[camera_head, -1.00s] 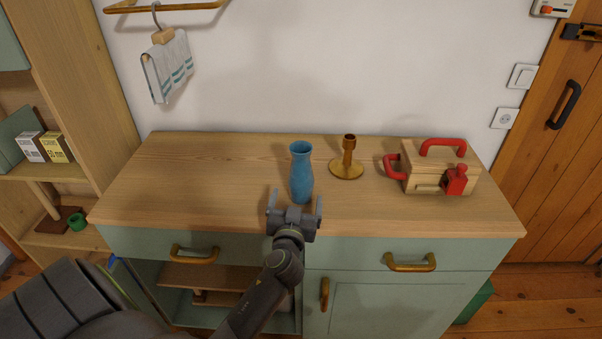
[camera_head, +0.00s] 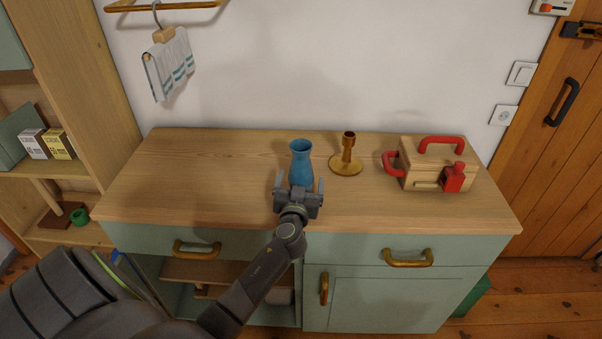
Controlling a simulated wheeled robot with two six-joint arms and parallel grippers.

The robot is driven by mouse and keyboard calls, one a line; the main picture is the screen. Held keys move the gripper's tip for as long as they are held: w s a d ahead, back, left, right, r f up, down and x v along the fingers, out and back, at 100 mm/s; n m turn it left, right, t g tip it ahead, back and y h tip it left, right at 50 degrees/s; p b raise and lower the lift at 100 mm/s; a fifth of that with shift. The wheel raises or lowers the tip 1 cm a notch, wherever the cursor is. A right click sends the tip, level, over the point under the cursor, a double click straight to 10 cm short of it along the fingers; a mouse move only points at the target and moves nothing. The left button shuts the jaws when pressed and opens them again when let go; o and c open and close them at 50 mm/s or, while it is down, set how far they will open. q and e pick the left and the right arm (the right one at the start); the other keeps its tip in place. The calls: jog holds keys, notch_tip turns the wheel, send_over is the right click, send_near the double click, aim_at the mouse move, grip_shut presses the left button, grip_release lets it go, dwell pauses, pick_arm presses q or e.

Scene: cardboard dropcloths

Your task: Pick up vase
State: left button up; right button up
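The blue vase (camera_head: 301,161) stands upright on the wooden top of the green cabinet (camera_head: 190,160), near its middle. My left gripper (camera_head: 299,184) comes in from the front, just over the counter's front edge. Its two fingers are spread, one on each side of the vase's lower body. The gripper hides the vase's base, and I cannot tell whether the fingers touch it. My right gripper is not in view.
A brass candlestick (camera_head: 347,158) stands close to the right of the vase. A wooden toolbox (camera_head: 421,171) with red handles sits farther right. The counter left of the vase is clear. A white wall rises behind.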

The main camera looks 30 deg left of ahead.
pick_arm(q)
jog(key=c, duration=1.2)
jog(key=shift+c, duration=0.4)
jog(key=shift+r, duration=0.1)
